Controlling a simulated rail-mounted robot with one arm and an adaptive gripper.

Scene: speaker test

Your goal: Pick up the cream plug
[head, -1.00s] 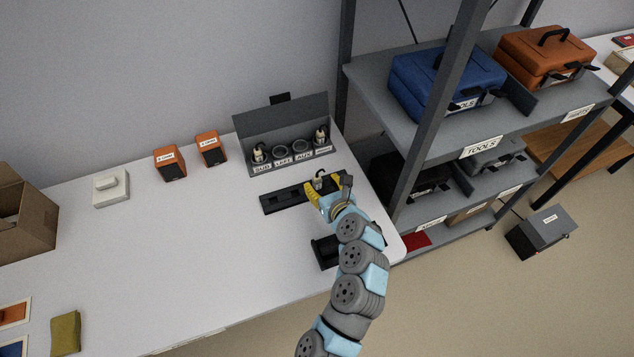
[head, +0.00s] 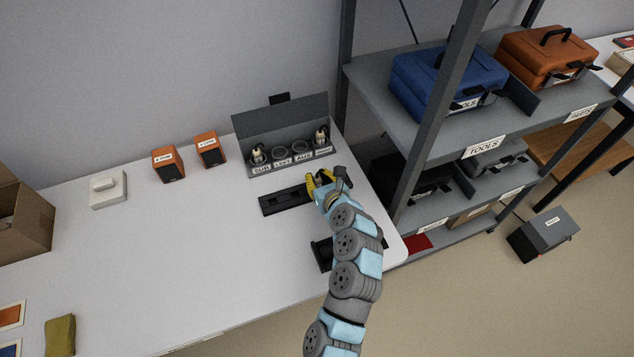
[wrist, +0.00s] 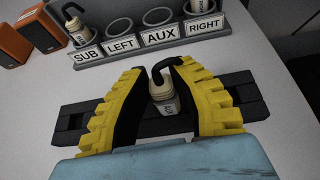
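The cream plug (wrist: 160,92) with a dark curved cable stands in the black tray (wrist: 80,122) on the white table. In the head view my gripper (head: 321,184) is over the right part of the tray and mostly hides the plug.
Behind the tray, a grey panel (head: 283,130) has holders labelled SUB, LEFT, AUX and RIGHT; SUB and RIGHT hold other cream plugs. Two orange speakers (head: 168,164) and a white box (head: 108,189) stand left. A metal shelf (head: 420,125) rises right. The table's middle is clear.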

